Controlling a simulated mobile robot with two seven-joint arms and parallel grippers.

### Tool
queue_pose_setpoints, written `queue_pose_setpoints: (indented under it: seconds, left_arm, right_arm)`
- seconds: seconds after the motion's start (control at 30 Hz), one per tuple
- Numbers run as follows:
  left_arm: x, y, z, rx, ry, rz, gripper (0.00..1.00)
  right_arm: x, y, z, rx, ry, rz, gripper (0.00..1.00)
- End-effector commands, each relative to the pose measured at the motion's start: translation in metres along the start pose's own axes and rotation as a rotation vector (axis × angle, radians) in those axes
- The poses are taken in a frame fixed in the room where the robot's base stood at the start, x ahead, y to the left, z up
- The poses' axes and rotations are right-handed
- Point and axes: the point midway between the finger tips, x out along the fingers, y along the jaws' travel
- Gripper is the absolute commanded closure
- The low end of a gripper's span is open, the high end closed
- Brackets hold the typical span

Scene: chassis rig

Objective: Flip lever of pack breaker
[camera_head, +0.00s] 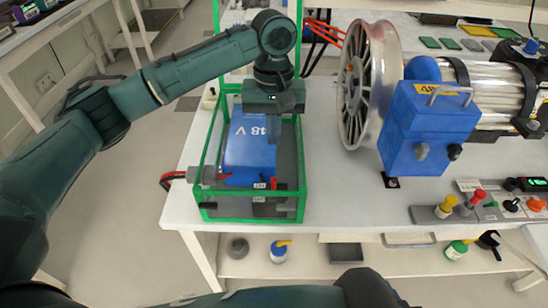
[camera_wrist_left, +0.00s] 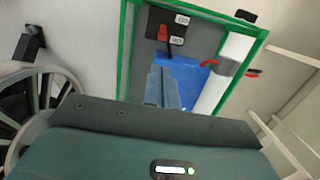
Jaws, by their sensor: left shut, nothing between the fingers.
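The blue 48 V pack (camera_head: 250,150) sits inside a green-framed cage (camera_head: 203,150) on the white bench. The pack breaker is a dark plate (camera_wrist_left: 158,22) with two small white labels in the left wrist view. Its red lever (camera_wrist_left: 163,33) sits by the labels; it also shows low at the cage front in the head view (camera_head: 273,183). My left gripper (camera_head: 272,130) points down into the cage from above, beside the pack. Its fingers (camera_wrist_left: 162,75) are shut and empty, apart from the lever. My right gripper is out of view.
A spoked wheel (camera_head: 362,85) and a blue motor housing (camera_head: 430,125) stand right of the cage. A control panel with knobs (camera_head: 480,208) lies at the front right. Bare bench lies between cage and panel.

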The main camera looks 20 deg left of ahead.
Motion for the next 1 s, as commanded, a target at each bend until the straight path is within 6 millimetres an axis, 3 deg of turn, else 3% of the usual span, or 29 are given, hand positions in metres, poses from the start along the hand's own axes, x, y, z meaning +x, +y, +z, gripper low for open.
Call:
queue_pose_setpoints:
  seconds: [0.53, 0.7, 1.0]
  left_arm:
    - [0.086, -0.001, 0.001, 0.0, -0.003, -0.002, 1.0]
    - [0.097, -0.001, 0.0, 0.0, 0.0, -0.001, 1.0]
    - [0.099, -0.001, 0.0, 0.0, 0.0, -0.001, 1.0]
  right_arm:
    - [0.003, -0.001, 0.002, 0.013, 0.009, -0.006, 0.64]
    - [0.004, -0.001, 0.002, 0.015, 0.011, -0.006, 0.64]
    - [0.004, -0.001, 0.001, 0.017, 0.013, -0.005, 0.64]
